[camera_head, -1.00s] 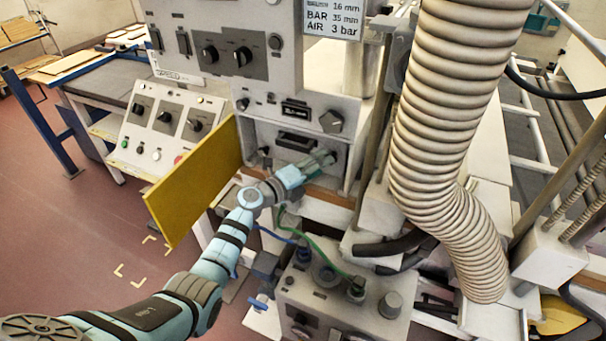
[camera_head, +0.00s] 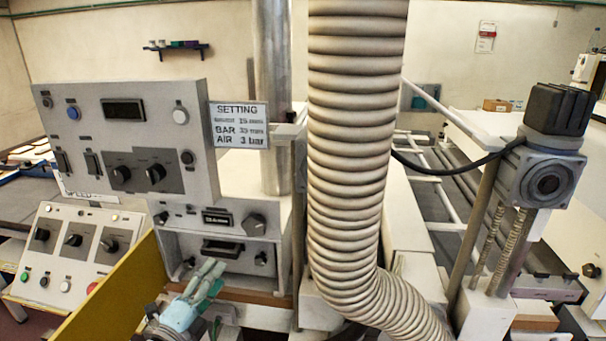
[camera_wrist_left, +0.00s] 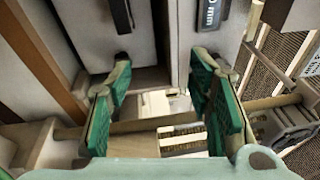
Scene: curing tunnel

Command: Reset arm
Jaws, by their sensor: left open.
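My left gripper (camera_head: 208,280) is at the bottom of the head view, in front of the lower part of the grey control cabinet. Its fingertips are just below the black drawer handle (camera_head: 222,248); whether they touch the cabinet I cannot tell. In the left wrist view the green-padded fingers of the left gripper (camera_wrist_left: 165,98) stand wide apart with nothing held between them. Most of the left arm is cut off below the head view. My right gripper is not in view.
A yellow panel (camera_head: 108,298) stands beside the left gripper, to its left. A thick ribbed hose (camera_head: 355,150) hangs to its right. A sloped control panel (camera_head: 75,250) stands at far left. A settings sign (camera_head: 239,125) is above, and a grey motor (camera_head: 545,175) is at right.

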